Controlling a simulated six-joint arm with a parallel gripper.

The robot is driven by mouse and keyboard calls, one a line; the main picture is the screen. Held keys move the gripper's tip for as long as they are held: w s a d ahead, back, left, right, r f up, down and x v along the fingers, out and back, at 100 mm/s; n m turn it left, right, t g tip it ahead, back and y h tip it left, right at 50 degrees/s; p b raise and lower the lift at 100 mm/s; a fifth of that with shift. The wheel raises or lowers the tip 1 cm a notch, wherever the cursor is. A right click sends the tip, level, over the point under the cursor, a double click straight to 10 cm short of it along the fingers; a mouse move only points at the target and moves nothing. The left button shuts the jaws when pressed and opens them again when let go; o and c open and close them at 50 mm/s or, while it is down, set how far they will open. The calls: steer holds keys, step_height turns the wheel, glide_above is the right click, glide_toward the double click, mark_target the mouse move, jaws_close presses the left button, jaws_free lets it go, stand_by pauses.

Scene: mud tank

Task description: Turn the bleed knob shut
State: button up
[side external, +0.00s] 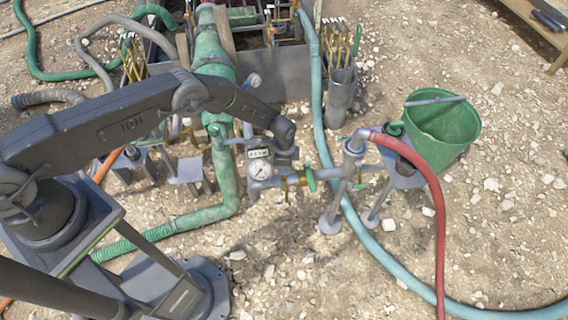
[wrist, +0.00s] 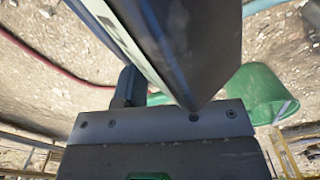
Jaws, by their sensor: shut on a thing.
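My gripper (side external: 284,158) is low over the grey pipe (side external: 325,174), just right of the round pressure gauge (side external: 260,170). Its jaws are shut on the bleed knob, which they and the wrist hide in the side view. How far the knob is turned cannot be told. A brass valve (side external: 291,181) with a green lever (side external: 311,180) sits on the pipe, close below and right of my gripper. In the wrist view, the dark gripper body (wrist: 155,130) fills the lower middle and a large dark part with a pale strip crosses the top, hiding the contact.
A red hose (side external: 425,175) arches from the pipe end beside a green bucket (side external: 450,128); the bucket also shows in the wrist view (wrist: 262,92). A blue hose (side external: 320,110) passes behind. A thick green pipe (side external: 222,165) stands left. Open stony ground lies at lower right.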

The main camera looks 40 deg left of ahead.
steer(key=shift+m, duration=0.6)
steer(key=o, duration=0.9)
step_height(320, 180, up, 14)
steer(key=shift+f, duration=0.15)
